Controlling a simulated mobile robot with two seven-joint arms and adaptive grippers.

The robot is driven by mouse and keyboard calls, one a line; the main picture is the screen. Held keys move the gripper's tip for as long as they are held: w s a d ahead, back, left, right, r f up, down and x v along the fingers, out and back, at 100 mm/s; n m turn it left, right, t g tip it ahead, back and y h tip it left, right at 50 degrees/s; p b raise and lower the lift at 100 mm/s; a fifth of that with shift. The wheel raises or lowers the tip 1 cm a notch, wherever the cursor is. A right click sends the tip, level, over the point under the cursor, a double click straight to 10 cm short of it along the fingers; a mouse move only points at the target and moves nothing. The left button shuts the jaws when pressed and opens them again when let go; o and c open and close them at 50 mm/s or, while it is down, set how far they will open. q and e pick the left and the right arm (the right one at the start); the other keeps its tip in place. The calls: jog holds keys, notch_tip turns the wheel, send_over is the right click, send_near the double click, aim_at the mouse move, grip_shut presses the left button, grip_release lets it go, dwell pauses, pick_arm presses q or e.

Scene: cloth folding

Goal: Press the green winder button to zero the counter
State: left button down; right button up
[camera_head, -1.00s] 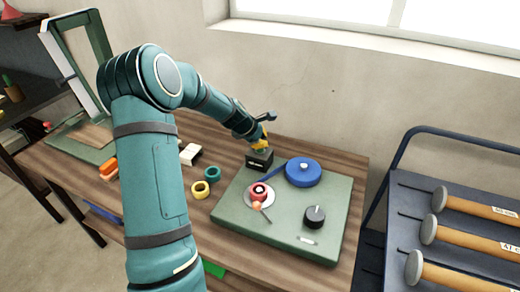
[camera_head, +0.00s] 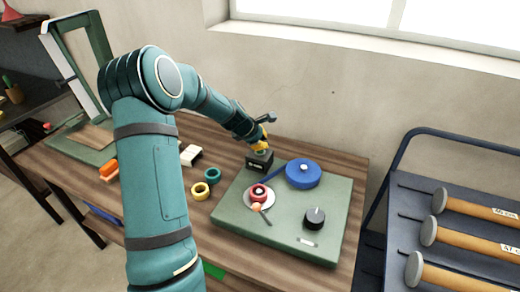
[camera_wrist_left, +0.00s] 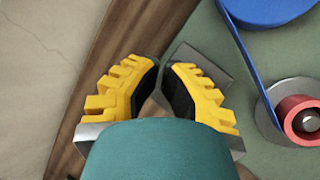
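The counter (camera_head: 259,163) is a small dark box with a pale readout on its front, at the back left corner of the green winder board (camera_head: 285,222). The readout is too small to read. My left gripper (camera_head: 263,148) points down at the box's top, its yellow fingers right over it. A trace of green shows under the fingertips; the button is mostly hidden, and I cannot tell whether they touch it. In the left wrist view my left gripper (camera_wrist_left: 161,68) has its black fingertips almost together with nothing between them. The grey box top (camera_wrist_left: 207,66) lies beyond them. My right gripper is out of view.
On the board are a blue reel (camera_head: 303,174) with a blue strip, a red spool (camera_head: 259,193) and a black knob (camera_head: 315,216). Yellow (camera_head: 199,190) and teal (camera_head: 212,175) rings lie left of it. A cart with rolls (camera_head: 470,240) stands right.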

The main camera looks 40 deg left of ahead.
pick_arm(q)
jog(key=shift+r+p, duration=0.4)
jog(key=shift+r, duration=0.25)
jog(key=shift+r+p, duration=2.15)
jog(key=shift+r, duration=0.35)
